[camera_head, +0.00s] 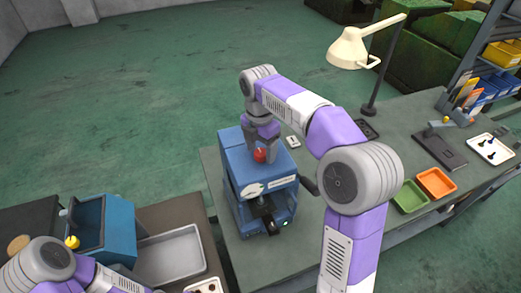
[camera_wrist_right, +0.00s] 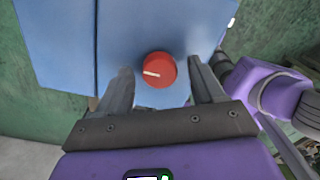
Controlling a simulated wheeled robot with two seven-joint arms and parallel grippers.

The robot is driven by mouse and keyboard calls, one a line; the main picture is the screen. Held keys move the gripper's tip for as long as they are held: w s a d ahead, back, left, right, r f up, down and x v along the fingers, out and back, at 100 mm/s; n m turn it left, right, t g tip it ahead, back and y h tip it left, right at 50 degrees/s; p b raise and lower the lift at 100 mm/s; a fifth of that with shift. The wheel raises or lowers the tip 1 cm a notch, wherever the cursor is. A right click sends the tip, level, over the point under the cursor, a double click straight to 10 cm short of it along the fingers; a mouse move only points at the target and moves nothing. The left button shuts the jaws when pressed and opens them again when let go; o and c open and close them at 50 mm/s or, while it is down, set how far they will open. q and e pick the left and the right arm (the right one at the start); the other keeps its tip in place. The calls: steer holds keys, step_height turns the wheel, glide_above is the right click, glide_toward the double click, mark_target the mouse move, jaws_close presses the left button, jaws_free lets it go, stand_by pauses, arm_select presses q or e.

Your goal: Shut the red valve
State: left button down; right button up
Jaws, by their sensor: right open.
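The red valve (camera_head: 259,155) is a round red knob on the top of a blue machine (camera_head: 237,163) that stands on the grey workbench. In the right wrist view the red valve (camera_wrist_right: 159,69) has a white pointer line that points to the left. My right gripper (camera_head: 262,150) is directly above the machine's top, at the valve. In the right wrist view my right gripper (camera_wrist_right: 163,85) is open, with one finger on each side of the knob and a gap on both sides. My left arm shows at the lower left, but its gripper is out of view.
A blue machine with a yellow knob (camera_head: 72,242) and a metal tray (camera_head: 170,256) stand at the left. Green (camera_head: 409,197) and orange (camera_head: 436,183) bins and a desk lamp (camera_head: 352,48) are on the bench at the right.

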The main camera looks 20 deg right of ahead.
steer(key=shift+f, duration=0.2)
steer(key=shift+c, duration=0.3)
steer(key=c, duration=1)
steer(key=m+p, duration=0.3)
steer(key=m, duration=0.1)
steer(key=shift+r, duration=0.15)
steer(key=m+p, duration=0.2)
steer(key=m, duration=0.2)
steer(key=shift+m, duration=0.3)
steer(key=m+p, duration=0.1)
steer(key=m, duration=0.3)
steer(key=shift+m, duration=0.3)
steer(key=m+p, duration=0.1)
steer(key=m, duration=0.3)
steer(key=shift+m+y, duration=0.3)
